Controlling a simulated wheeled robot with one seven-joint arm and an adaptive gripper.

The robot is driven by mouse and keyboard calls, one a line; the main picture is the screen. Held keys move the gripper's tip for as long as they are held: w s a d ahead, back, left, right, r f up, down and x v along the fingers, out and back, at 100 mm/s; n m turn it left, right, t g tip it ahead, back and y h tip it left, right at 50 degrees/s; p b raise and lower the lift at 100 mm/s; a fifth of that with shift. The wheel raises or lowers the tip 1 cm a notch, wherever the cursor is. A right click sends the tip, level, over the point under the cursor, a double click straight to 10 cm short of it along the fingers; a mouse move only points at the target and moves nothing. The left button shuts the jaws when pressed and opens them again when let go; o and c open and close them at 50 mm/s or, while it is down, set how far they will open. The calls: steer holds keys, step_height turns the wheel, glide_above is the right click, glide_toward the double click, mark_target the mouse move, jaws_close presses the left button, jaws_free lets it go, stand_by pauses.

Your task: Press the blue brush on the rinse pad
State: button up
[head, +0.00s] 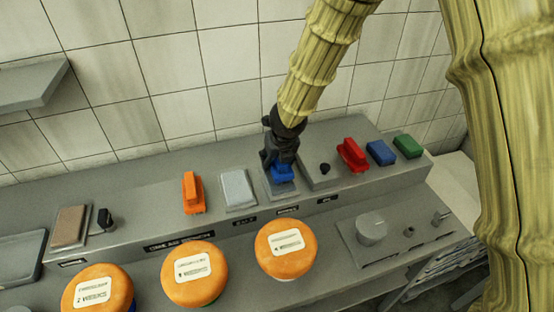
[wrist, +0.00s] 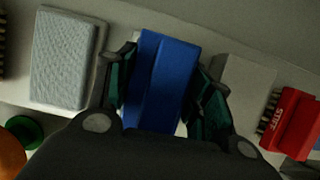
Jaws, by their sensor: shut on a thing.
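My gripper (head: 281,160) is shut on the blue brush (head: 283,174), at the grey raised shelf. In the wrist view my gripper (wrist: 163,92) has its dark green finger pads on either side of the blue brush (wrist: 165,75). A grey pad (head: 285,191) lies under the brush in the head view, mostly hidden by it; a label sits in front of it, too small to read surely. I cannot tell whether the brush touches this pad. A pale textured pad (head: 238,188) lies to its left and also shows in the wrist view (wrist: 65,60).
An orange brush (head: 192,193) stands left of the pale pad. A tiled wall (head: 230,75) is behind.

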steer(key=shift+r+p, duration=2.7)
steer(key=shift+f, duration=0.1)
